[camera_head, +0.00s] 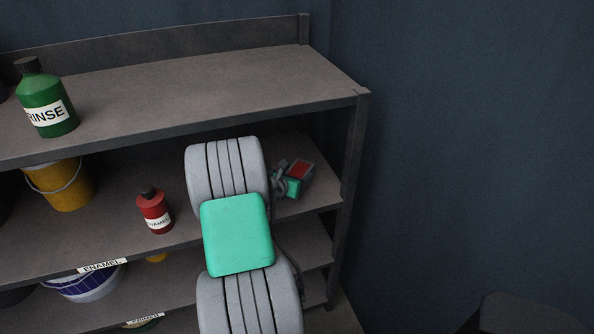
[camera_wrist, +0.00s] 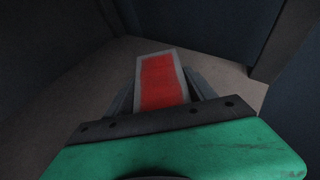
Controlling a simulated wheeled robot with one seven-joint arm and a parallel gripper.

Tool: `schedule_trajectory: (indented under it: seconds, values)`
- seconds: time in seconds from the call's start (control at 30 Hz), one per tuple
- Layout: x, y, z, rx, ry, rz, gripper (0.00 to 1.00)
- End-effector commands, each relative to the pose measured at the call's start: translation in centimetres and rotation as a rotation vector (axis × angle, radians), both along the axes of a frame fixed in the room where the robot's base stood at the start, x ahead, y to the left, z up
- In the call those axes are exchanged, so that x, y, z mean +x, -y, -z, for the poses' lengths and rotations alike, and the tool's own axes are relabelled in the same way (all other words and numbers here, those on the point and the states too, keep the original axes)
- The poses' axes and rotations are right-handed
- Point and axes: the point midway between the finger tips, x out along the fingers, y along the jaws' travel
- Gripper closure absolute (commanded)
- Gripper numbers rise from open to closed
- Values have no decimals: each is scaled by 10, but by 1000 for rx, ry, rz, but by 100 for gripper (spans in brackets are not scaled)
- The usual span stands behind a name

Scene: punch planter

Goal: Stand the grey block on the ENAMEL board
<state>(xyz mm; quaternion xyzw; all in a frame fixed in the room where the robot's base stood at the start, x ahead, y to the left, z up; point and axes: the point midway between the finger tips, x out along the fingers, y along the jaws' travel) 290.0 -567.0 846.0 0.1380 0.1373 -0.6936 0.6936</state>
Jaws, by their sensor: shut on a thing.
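The grey block (camera_head: 303,169), with a red face, is at the right end of the shelf level labelled ENAMEL, near the side post. My gripper (camera_head: 287,181) is shut on it, and my arm reaches in from the front. In the wrist view the block (camera_wrist: 161,80) is between the two fingers of my gripper (camera_wrist: 161,93), its red face towards the camera. The ENAMEL board (camera_head: 100,225) carries its label on the front edge. I cannot tell whether the block touches the board; its lower part is hidden by my gripper.
A red ENAMEL bottle (camera_head: 154,211) and a yellow bucket (camera_head: 64,185) stand on the same board, left of my arm. A top board (camera_head: 190,95) with a green RINSE bottle (camera_head: 45,98) is above. The right side post (camera_head: 352,150) is close to the block.

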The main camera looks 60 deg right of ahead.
Motion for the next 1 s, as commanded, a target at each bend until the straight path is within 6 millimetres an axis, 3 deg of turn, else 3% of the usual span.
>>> schedule_trajectory:
  seconds: [0.2,0.23,0.3,0.5,0.77,0.87,1.0]
  values:
    - [1,2,-2,-8,3,0,100]
    - [0,0,3,1,-1,1,36]
    - [0,0,2,1,-1,1,30]
    - [0,0,2,2,-1,1,15]
    - [0,0,-1,1,-1,0,15]
    - [1,-10,-5,2,-2,-3,15]
    - [2,-40,-17,1,-2,-5,15]
